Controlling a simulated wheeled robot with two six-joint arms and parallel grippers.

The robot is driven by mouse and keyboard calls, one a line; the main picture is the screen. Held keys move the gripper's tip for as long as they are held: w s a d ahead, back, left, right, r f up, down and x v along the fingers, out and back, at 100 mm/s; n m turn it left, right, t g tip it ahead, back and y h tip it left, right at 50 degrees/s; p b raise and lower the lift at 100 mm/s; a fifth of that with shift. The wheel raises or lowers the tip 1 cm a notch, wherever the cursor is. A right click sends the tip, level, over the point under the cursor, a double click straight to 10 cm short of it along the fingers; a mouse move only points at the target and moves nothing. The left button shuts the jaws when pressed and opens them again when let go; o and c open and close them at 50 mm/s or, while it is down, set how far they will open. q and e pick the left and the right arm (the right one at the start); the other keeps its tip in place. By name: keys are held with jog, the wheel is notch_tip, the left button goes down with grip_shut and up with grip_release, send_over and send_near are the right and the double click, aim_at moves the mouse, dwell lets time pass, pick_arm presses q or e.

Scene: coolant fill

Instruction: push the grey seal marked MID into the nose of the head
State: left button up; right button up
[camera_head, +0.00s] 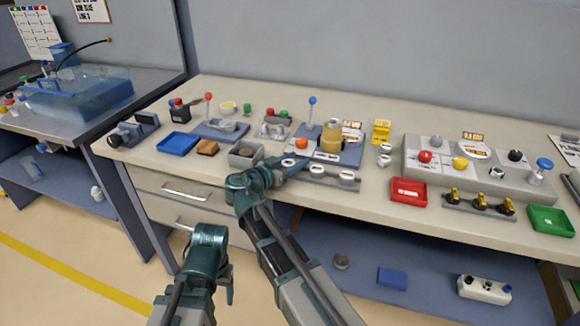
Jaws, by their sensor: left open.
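A grey rack (332,180) at the front edge of the bench carries light round pieces that look like seals: a left one (288,163), a middle one (317,169) and a right one (346,177). Their markings are too small to read, so I cannot tell which is MID. I cannot surely identify the head or its nose. My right gripper (294,166) reaches over the rack's left end, close to the left and middle pieces; its fingers are too small to judge. My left gripper (229,291) hangs open, low in front of the drawers, away from the bench top.
Behind the rack, a blue-grey plate (350,156) carries a yellow-brown cylinder (331,138) and a blue-knobbed lever (312,101). A grey box (246,154), a blue tray (178,142), a red tray (409,192) and a green tray (551,220) stand around. A control panel (480,180) occupies the right.

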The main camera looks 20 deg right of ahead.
grip_shut()
jog(key=shift+r, duration=0.1)
